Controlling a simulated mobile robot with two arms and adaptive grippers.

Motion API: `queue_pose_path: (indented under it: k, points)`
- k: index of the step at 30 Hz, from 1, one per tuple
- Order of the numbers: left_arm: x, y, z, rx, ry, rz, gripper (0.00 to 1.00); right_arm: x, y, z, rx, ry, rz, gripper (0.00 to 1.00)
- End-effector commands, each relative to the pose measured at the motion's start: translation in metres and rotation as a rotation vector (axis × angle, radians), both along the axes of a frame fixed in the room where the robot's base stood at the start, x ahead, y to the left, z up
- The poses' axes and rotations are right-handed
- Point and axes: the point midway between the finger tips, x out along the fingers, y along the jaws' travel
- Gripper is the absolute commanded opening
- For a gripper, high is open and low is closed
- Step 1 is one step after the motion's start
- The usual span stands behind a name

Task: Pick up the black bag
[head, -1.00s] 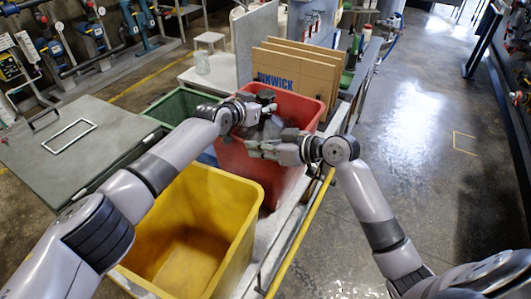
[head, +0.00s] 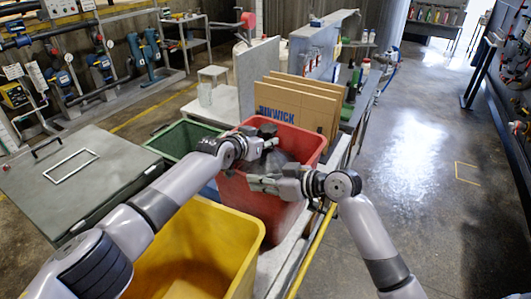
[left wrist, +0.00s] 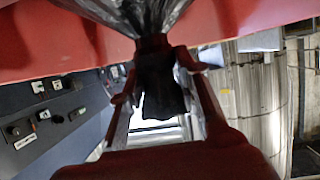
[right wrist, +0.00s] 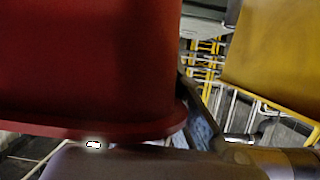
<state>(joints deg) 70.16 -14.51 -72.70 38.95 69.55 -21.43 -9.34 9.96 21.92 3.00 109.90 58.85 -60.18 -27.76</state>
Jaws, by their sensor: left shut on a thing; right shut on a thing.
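The black bag (head: 272,156) is inside the red bin (head: 258,206), its upper part showing grey and shiny between my two grippers. My left gripper (head: 272,143) is over the bin's far part. In the left wrist view it is shut on the gathered neck of the bag (left wrist: 152,45), with the loose end (left wrist: 160,90) hanging between the fingers. My right gripper (head: 250,181) is lower, at the bin's near right rim, and appears shut on that rim. The right wrist view shows the red wall and rim (right wrist: 100,128) close up, and the fingertips are hidden there.
A yellow bin (head: 205,235) stands in front and a green bin (head: 180,138) behind left. Cardboard sheets (head: 300,105) lean behind the red bin. A grey lidded box (head: 85,175) is at the left. The floor at the right (head: 430,180) is clear.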

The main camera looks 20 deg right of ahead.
Motion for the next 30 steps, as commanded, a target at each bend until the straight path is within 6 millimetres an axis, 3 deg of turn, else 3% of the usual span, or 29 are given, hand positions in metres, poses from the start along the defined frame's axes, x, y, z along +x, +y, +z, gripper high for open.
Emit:
queue_pose_path:
  k: [1, 8, 24, 30]
  points:
    - [0.003, 0.0, 0.013, -0.009, -0.015, -0.001, 0.0, 0.0, -0.001, -0.003, 0.001, 0.011, -0.004, 0.0]
    - [0.002, -0.001, 0.057, -0.011, -0.019, -0.002, 0.0, -0.001, -0.001, -0.004, 0.0, 0.012, -0.003, 0.0]
    - [0.001, -0.001, 0.212, -0.011, -0.015, 0.0, 0.0, -0.001, 0.0, -0.005, 0.0, 0.016, 0.0, 0.0]
    - [0.001, -0.001, 0.252, -0.009, -0.014, 0.0, 0.0, -0.001, 0.0, -0.006, 0.0, 0.016, 0.001, 0.0]
